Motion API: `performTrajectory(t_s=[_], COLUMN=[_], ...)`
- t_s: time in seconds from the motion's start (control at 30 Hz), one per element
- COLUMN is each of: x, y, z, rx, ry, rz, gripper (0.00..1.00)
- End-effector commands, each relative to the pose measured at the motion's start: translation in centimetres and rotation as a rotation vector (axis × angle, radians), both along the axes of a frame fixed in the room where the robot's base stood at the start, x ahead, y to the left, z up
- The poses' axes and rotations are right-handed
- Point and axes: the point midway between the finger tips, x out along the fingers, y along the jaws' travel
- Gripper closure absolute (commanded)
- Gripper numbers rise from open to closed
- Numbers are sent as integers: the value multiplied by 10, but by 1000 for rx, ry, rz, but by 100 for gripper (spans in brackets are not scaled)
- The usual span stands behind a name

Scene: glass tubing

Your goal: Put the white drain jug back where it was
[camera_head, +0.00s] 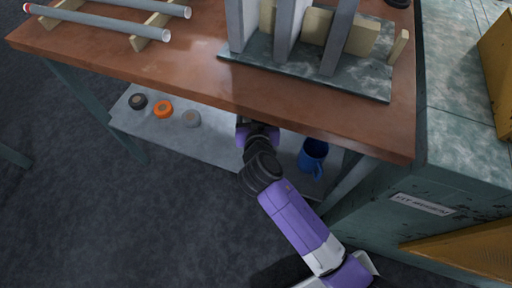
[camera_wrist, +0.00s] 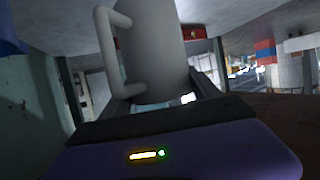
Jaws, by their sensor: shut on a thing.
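The white drain jug (camera_wrist: 150,50) fills the upper middle of the wrist view, with its handle on the left side. It looks roughly upright there. My gripper (camera_wrist: 165,97) is shut on its lower part. In the head view my gripper (camera_head: 257,131) reaches in over the lower shelf (camera_head: 225,152), under the front edge of the workbench. The jug is hidden by the bench top in that view. I cannot tell whether its base touches the shelf.
A blue mug (camera_head: 313,155) stands on the shelf right of my gripper. A dark roll (camera_head: 137,101), an orange roll (camera_head: 162,109) and a grey roll (camera_head: 190,118) lie to the left. The bench top (camera_head: 200,75) overhangs the shelf. A green cabinet (camera_head: 400,215) stands at right.

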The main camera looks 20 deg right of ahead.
Motion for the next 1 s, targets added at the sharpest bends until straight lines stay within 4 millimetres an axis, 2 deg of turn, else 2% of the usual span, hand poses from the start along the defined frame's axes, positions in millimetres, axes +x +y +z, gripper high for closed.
performTrajectory(t_s=[0.3,0.57,0.73,1.0], x=[1,1,1,1], y=[0,0,1,0], z=[-51,-69,-93,-97], rx=[-1,1,-1,0], ry=[1,0,1,-1], rz=[-3,-3,-1,-2], gripper=[100,100,100,100])
